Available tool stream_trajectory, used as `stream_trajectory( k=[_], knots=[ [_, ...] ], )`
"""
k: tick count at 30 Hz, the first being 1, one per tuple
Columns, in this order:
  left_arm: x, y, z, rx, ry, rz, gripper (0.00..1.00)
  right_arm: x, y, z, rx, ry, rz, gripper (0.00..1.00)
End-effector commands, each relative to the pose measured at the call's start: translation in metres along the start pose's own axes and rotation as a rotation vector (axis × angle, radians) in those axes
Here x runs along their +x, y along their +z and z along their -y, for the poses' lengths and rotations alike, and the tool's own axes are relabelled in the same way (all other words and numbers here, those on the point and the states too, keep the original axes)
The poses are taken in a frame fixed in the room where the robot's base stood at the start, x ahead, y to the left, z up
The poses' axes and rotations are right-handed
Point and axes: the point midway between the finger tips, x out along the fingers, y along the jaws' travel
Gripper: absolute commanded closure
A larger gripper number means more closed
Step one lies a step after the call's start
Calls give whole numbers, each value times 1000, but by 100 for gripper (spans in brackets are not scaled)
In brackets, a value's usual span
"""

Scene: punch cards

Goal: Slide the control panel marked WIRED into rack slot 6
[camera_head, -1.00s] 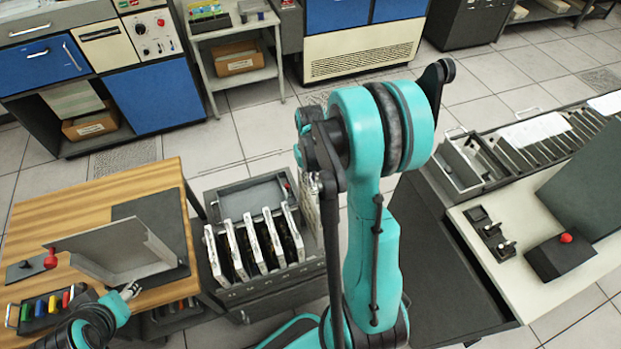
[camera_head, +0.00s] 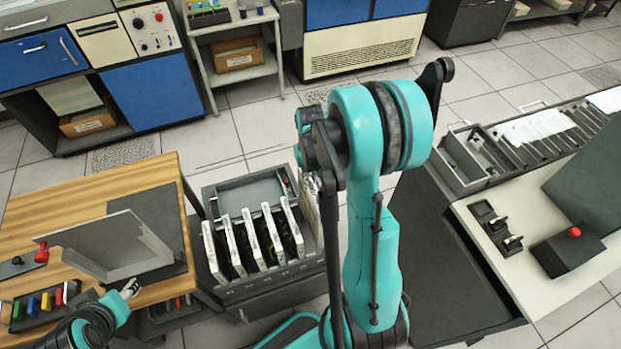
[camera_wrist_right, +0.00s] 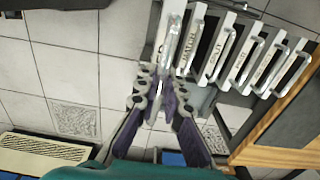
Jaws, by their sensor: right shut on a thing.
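My right gripper (camera_wrist_right: 160,92) is shut on the handle of a pale panel (camera_wrist_right: 173,24) at the left end of a row; its label is too small to read surely. In the head view this panel (camera_head: 309,203) is at the rack's right side, partly hidden by my right arm. My right gripper (camera_head: 314,182) is mostly hidden there. Several upright panels (camera_head: 248,238) stand in the dark rack (camera_head: 270,288). Slot numbers are not readable. My left gripper (camera_head: 130,289) is over the wooden desk, its jaws unclear.
The wooden desk (camera_head: 60,205) at left bears an angled grey metal piece (camera_head: 110,243) and coloured pegs (camera_head: 45,303). Tiled floor (camera_head: 240,130) lies clear behind the rack.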

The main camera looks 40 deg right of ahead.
Motion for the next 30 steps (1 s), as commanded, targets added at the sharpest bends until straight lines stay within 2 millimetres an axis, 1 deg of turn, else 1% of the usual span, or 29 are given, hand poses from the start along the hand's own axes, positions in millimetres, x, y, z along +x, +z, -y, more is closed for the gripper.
stream_trajectory(
  k=[5,30],
  knots=[
    [4,3,0,0,0,0,54,5,0,0,0,0,0,100],
    [38,27,0,0,0,0,54,49,0,0,0,0,0,100]
  ],
)
